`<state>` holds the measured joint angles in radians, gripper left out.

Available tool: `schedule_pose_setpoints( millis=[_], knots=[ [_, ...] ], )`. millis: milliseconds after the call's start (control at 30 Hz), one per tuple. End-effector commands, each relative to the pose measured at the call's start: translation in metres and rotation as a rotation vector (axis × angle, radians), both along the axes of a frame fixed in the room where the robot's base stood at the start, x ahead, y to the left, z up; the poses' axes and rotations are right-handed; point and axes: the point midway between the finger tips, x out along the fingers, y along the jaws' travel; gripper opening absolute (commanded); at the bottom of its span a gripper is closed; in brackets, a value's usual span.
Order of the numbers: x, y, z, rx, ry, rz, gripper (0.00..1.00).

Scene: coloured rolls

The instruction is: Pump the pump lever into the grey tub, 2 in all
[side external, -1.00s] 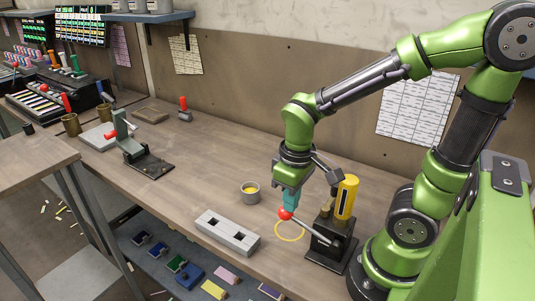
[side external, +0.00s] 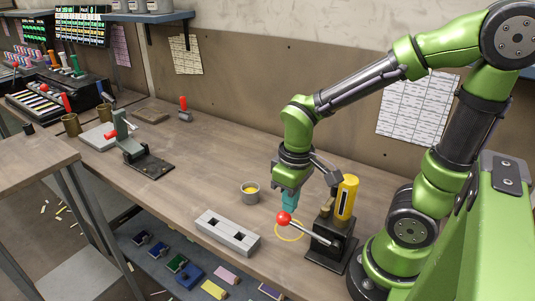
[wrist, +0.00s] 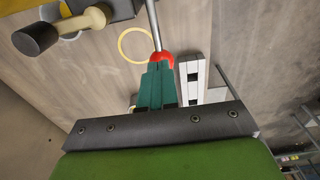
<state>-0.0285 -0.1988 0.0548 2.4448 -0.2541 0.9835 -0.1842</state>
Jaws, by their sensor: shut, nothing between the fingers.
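The pump has a black base (side external: 327,250), a yellow cylinder (side external: 346,198) and a metal lever (side external: 312,231) ending in a red ball (side external: 284,218). The lever sticks out to the left, close to level. My gripper (side external: 289,208) is shut and empty, its teal fingers pointing down at the red ball. In the wrist view, the fingertips (wrist: 157,66) appear against or just above the red ball (wrist: 161,57); exact contact is unclear. The grey tub (side external: 250,199) holds something yellow and stands left of the ball, outside the yellow ring (side external: 276,231) on the table.
A grey block with square holes (side external: 228,235) lies at the table's front edge. A green hand press (side external: 140,150) stands farther left, and a small red-handled item (side external: 184,110) stands by the back wall. The table (side external: 205,175) between them is clear.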

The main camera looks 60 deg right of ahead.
Motion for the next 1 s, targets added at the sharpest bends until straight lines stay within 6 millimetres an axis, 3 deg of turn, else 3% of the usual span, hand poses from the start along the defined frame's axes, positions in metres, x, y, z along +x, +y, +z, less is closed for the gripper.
schedule_pose_setpoints(
  millis=[600, 1000],
  knots=[
    [-0.016, 0.000, 0.046, 0.000, -0.003, 0.001, 0.00],
    [-0.019, 0.000, 0.051, 0.001, -0.001, 0.000, 0.00]
  ],
)
